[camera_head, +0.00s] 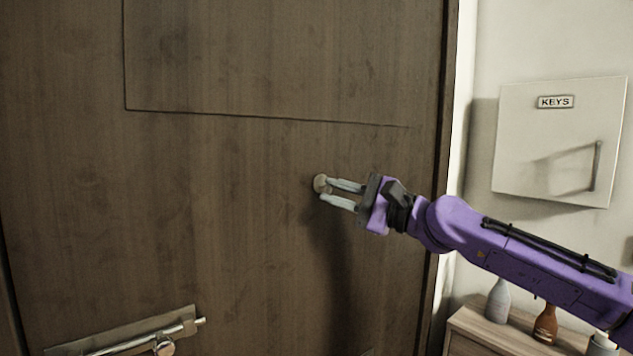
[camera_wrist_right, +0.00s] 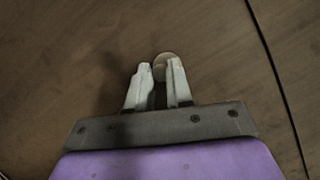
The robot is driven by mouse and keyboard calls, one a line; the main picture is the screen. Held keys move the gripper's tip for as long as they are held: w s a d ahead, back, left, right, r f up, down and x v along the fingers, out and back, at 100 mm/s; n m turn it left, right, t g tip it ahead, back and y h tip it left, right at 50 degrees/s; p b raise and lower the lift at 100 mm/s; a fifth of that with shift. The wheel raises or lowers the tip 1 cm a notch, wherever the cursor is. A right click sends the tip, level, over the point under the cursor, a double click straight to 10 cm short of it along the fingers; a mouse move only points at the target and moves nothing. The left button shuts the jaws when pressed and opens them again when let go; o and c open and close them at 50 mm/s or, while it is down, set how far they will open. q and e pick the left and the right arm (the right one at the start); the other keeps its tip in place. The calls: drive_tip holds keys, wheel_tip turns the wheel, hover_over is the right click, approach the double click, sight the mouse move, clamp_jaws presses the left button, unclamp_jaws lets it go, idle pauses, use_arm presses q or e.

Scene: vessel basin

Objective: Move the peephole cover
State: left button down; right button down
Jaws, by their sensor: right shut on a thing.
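The peephole cover (camera_head: 320,184) is a small round brass-coloured disc on the dark brown wooden door (camera_head: 220,210). My right gripper (camera_head: 326,190) reaches it from the right, with its two pale fingertips at the cover. In the right wrist view the cover (camera_wrist_right: 163,66) shows between and behind the fingertips of the right gripper (camera_wrist_right: 159,70), which are shut on it. The fingers hide part of the cover, and the peephole itself cannot be made out. My left gripper is not in view.
A white key box (camera_head: 545,140) labelled KEYS hangs on the wall at right. Below my right arm, a wooden cabinet (camera_head: 470,330) carries a grey vase (camera_head: 498,302) and a brown bottle (camera_head: 545,324).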

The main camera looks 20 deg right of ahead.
drive_tip(key=shift+d+n+g+p, duration=0.15)
drive_tip(key=shift+n+g+p, duration=0.35)
drive_tip(key=shift+n, duration=0.6)
drive_tip(key=c, duration=1)
unclamp_jaws()
